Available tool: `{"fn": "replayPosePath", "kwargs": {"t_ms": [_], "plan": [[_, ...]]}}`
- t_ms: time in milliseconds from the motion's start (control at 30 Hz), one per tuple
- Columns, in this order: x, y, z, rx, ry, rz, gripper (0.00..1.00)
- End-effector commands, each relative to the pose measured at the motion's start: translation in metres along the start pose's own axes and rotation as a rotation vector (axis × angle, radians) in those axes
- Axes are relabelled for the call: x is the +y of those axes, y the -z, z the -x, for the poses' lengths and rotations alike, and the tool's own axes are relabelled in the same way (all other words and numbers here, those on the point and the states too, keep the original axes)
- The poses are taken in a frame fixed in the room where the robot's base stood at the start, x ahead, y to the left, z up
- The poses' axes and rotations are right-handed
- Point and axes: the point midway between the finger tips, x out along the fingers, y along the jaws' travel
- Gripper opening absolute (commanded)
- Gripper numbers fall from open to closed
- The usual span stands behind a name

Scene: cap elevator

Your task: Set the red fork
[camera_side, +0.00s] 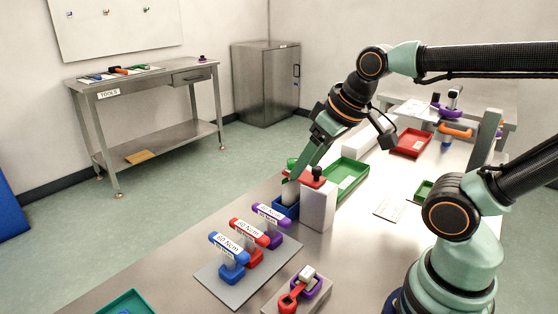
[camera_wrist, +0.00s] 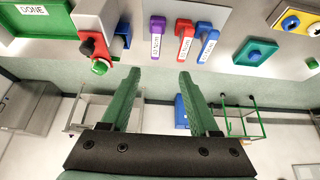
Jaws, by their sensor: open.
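A red fork-like piece (camera_side: 312,178) sits on top of a white column (camera_side: 318,207), with a black knob (camera_side: 317,173) on it. In the wrist view the red piece (camera_wrist: 98,46) lies left of the fingers, beside a green cap (camera_wrist: 100,66). In the wrist view the gap between the fingers (camera_wrist: 159,76) is empty.
Blue, red and purple torque handles (camera_side: 228,243) stand on a grey plate (camera_side: 215,282) in front. A red tool (camera_side: 291,297) lies by a purple holder at the front edge. A green tray (camera_side: 344,176) and red tray (camera_side: 411,142) are behind the column.

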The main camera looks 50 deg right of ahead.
Motion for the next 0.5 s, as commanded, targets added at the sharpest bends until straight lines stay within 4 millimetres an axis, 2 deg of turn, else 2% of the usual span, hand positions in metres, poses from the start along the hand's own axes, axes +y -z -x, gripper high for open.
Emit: {"fn": "replayPosePath", "kwargs": {"t_ms": [267, 367, 500], "plan": [[0.003, 0.003, 0.001, -0.009, -0.004, 0.009, 0.65], [0.012, 0.011, 0.002, -0.048, -0.016, 0.042, 0.65], [0.038, 0.031, 0.005, -0.150, -0.031, 0.134, 0.65]]}}
